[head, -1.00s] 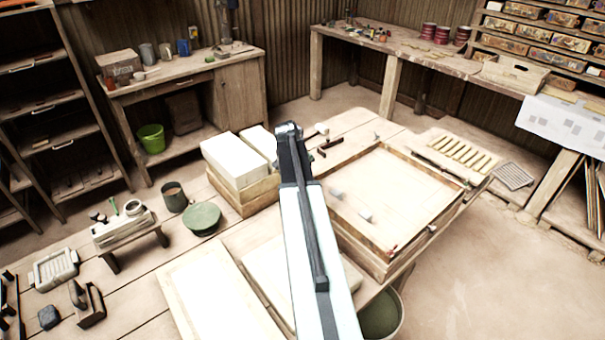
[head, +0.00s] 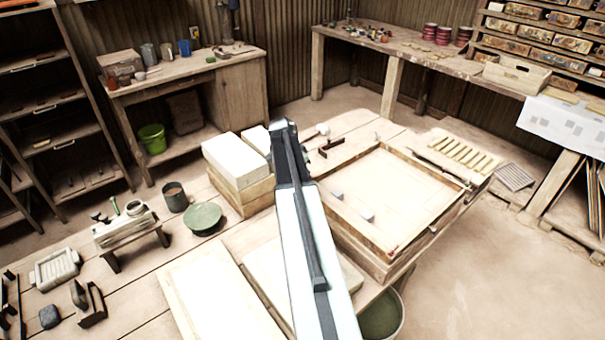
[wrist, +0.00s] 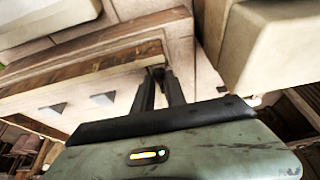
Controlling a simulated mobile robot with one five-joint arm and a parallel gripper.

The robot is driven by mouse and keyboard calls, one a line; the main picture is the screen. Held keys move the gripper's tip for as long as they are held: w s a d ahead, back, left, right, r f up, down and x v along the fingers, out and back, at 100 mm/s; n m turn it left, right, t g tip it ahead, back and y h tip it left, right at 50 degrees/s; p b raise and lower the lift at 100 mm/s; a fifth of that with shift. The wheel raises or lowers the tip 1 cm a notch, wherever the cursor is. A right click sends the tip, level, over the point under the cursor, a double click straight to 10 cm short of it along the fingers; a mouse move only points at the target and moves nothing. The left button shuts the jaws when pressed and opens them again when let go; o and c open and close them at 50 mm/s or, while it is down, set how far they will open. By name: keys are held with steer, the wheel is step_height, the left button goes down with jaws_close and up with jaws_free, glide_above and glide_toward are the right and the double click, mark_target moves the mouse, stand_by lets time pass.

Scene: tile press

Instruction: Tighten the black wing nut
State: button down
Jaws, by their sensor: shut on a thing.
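My gripper (wrist: 158,77) shows in the wrist view, its two dark fingers close together at a corner of the wooden frame. A small dark piece (wrist: 156,70) shows between the fingertips, and I take it to be the black wing nut. The fingers hide most of it, so its shape and seating cannot be told. In the head view my arm hides the fingertips and the nut. The shallow wooden frame (head: 430,238) lies right of my arm, with two small grey blocks (head: 367,217) on its light panel.
White blocks (head: 233,160) stand on a wooden box left of my arm's end. A dark clamp-like tool (head: 328,147) and a mallet lie beyond the frame. A green dish (head: 203,217), a brown pot (head: 174,197) and a small stand (head: 122,229) are on the left.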

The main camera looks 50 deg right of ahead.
steer(key=c, duration=1.4)
jaws_free()
steer(key=shift+o, duration=0.2)
steer(key=p+v, duration=0.7)
steer(key=shift+a+r, duration=0.2)
steer(key=shift+r, duration=0.15)
